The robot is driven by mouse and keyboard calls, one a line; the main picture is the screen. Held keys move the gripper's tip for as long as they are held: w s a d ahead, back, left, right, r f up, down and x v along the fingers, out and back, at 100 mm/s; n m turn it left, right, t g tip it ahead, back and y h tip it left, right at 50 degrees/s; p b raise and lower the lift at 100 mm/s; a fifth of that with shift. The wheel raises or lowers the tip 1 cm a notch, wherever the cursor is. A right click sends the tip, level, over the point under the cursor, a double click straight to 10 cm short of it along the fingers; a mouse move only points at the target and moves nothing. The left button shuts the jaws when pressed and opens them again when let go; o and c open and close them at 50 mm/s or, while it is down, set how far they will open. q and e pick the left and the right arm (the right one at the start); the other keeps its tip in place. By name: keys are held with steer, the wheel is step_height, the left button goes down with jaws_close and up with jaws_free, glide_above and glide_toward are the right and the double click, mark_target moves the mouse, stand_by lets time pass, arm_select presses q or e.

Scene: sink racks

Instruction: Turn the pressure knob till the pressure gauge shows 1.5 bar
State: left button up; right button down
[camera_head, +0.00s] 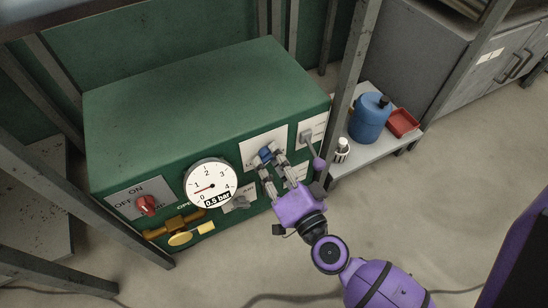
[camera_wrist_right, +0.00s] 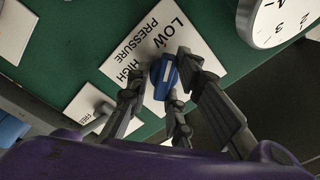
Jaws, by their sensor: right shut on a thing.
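The pressure knob (camera_head: 265,153) is a small blue knob on the front of the green machine, on a white label. In the right wrist view the knob (camera_wrist_right: 164,78) has a pale line and sits between the words LOW, HIGH and PRESSURE. My right gripper (camera_head: 270,164) reaches the panel with its fingers around the knob and is shut on it; the fingers partly cover the knob. The pressure gauge (camera_head: 211,184) is a round white dial left of the knob; its red needle points low and its display reads 0.5 bar. My left gripper is not in view.
A red ON/OFF switch (camera_head: 147,205), a yellow valve handle (camera_head: 180,239) and a grey knob (camera_head: 238,204) sit on the panel. A lever (camera_head: 312,147) stands close right of my gripper. Metal posts flank the machine. A blue canister (camera_head: 369,119) stands on a shelf.

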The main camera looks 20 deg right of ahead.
steer(key=m+p, duration=0.1)
steer(key=m, duration=0.1)
steer(key=shift+m, duration=1.3)
steer(key=shift+a+m, duration=0.15)
steer(key=shift+m, duration=1.05)
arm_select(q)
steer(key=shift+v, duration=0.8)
arm_select(e)
steer(key=shift+m, duration=1.4)
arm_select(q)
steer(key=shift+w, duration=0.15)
arm_select(e)
steer(key=c, duration=1.6)
jaws_free()
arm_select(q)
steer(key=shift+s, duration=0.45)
arm_select(e)
steer(key=shift+o, duration=0.2)
